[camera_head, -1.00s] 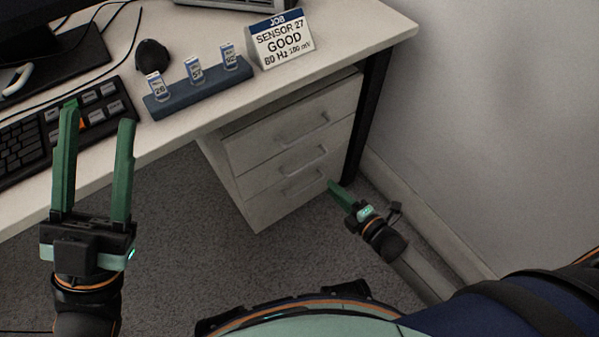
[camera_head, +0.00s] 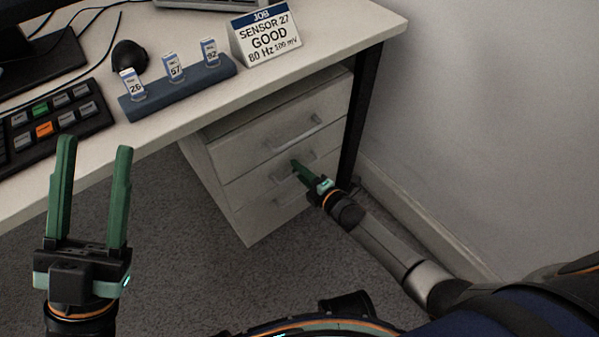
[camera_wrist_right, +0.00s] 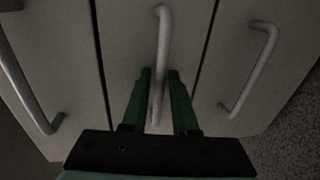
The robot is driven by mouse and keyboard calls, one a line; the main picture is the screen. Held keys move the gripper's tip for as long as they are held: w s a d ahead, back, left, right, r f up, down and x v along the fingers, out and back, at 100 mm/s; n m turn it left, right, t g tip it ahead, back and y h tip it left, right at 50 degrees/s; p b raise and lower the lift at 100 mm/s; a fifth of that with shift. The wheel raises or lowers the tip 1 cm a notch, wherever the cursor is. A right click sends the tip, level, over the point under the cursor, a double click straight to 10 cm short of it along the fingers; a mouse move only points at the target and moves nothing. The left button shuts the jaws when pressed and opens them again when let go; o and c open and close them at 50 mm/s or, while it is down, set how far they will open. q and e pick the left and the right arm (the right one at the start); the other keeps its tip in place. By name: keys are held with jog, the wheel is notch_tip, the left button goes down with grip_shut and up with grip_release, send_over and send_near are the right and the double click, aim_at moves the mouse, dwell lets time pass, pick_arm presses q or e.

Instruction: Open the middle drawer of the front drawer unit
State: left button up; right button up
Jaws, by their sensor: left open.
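The pale drawer unit (camera_head: 212,185) stands under the desk and has three drawers with bar handles. The middle drawer (camera_head: 246,188) looks shut. My right gripper (camera_head: 296,164) is at the middle drawer's front and partly covers its handle (camera_head: 308,156). In the right wrist view the middle handle (camera_wrist_right: 163,35) runs between the two green fingers of my right gripper (camera_wrist_right: 160,75), which look apart. Whether either finger touches the handle cannot be told. My left gripper (camera_head: 95,143) is open and empty, in front of the desk's edge at the left.
On the desk (camera_head: 190,118) are a blue rack (camera_head: 180,90) with three labelled sensors, a job sign (camera_head: 265,38), a black mouse (camera_head: 130,57) and a keypad (camera_head: 55,120). A black desk leg (camera_head: 362,110) and the wall stand right of the drawers. The carpet in front is clear.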

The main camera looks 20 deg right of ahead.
grip_shut()
dwell(1.4)
